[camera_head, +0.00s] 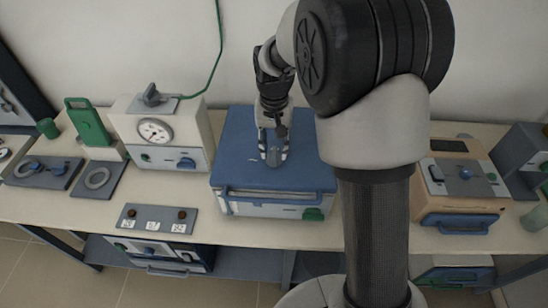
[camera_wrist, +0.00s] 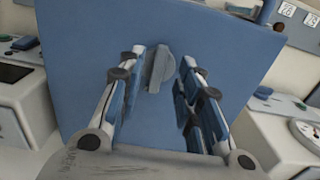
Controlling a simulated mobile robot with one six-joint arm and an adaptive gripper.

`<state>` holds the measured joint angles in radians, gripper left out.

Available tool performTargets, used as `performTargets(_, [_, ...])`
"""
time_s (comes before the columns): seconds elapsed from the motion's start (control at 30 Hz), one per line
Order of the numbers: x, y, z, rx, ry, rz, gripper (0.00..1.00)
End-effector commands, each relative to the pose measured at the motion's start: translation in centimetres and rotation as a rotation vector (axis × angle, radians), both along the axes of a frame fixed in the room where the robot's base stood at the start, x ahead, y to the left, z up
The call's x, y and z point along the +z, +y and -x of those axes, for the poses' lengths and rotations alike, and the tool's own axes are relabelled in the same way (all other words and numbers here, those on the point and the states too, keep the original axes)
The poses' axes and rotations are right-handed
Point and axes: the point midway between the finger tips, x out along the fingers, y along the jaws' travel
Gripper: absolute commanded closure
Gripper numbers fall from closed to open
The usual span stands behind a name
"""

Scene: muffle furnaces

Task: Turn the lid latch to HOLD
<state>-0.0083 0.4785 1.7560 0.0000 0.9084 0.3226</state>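A blue-lidded furnace (camera_head: 236,150) stands on the bench at the centre of the head view. Its blue lid (camera_wrist: 90,40) fills the middle of the wrist view. The lid latch, a grey round knob with a raised bar (camera_wrist: 158,70), sits on the lid; its bar runs nearly up and down in the wrist view. My gripper (camera_wrist: 162,58) is open, with one finger on each side of the latch and gaps between. In the head view my gripper (camera_head: 273,148) points down at the lid and largely covers the latch. No HOLD marking is legible.
A white furnace with a dial (camera_head: 155,131) stands to the left, and an orange-cream unit (camera_head: 462,190) to the right. A small control panel (camera_head: 157,218) lies at the bench's front edge. A green cable (camera_head: 217,55) hangs on the wall behind.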

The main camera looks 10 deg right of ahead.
Motion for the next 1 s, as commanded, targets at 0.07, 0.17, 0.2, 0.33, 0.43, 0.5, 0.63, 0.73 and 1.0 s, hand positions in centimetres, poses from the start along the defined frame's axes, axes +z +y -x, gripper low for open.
performTargets(0.07, [-1.6,0.0,0.0,0.000,0.002,-0.001,0.68])
performTargets(0.17, [-2.8,0.0,0.0,0.000,0.001,0.000,0.68])
performTargets(0.2, [-3.2,0.0,0.0,0.000,0.001,0.000,0.68])
performTargets(0.33, [-3.8,0.0,0.0,0.000,-0.001,0.000,0.68])
performTargets(0.43, [-3.9,0.0,0.0,0.000,-0.001,0.000,0.68])
performTargets(0.5, [-3.9,0.0,0.0,0.000,-0.001,0.000,0.68])
performTargets(0.63, [-3.9,0.0,0.0,0.000,-0.001,0.000,0.68])
performTargets(0.73, [-3.9,0.0,0.0,0.000,-0.001,0.000,0.75])
performTargets(1.0, [-3.9,0.0,0.0,0.000,-0.001,-0.001,0.93])
